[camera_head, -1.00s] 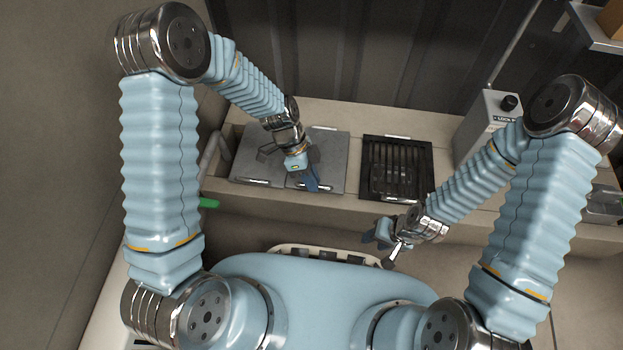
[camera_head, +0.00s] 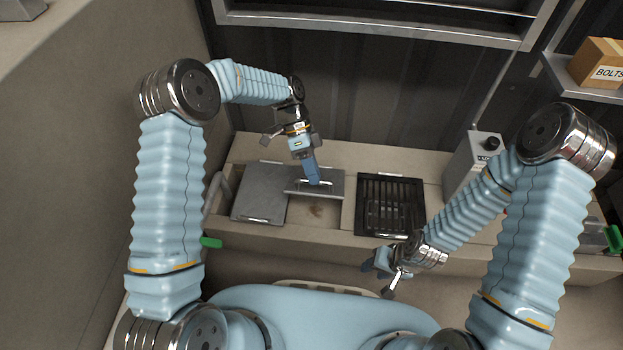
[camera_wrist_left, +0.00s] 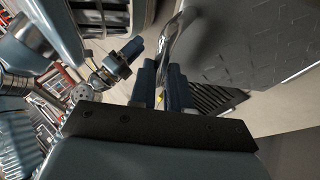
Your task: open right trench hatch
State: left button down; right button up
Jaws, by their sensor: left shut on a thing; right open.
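The right trench hatch (camera_head: 330,178) is a grey plate, tilted up with its near edge raised. The trench opening (camera_head: 316,213) with a brown stain shows in front of and below it. My left gripper (camera_head: 314,182) is shut on the hatch's metal handle, at the raised edge. In the left wrist view the dark fingers (camera_wrist_left: 164,86) hold the shiny handle (camera_wrist_left: 182,32), with the patterned plate (camera_wrist_left: 245,50) beside it. My right gripper (camera_head: 383,268) is open and empty, low in front of the bench.
The left hatch (camera_head: 262,190) lies flat beside the opening. A black slotted grate (camera_head: 389,204) lies to the right. A grey control box (camera_head: 472,160) stands further right. A green-gripped lever (camera_head: 211,242) sticks out at the left.

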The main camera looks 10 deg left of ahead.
pick_arm(q)
jog(key=shift+w+f, duration=0.1)
jog(key=shift+w, duration=0.35)
jog(key=c, duration=1.1)
grip_release()
jog(key=shift+f, duration=0.15)
jog(key=p+v, duration=0.1)
jog(key=v, duration=1.1)
jog(key=shift+s, duration=0.1)
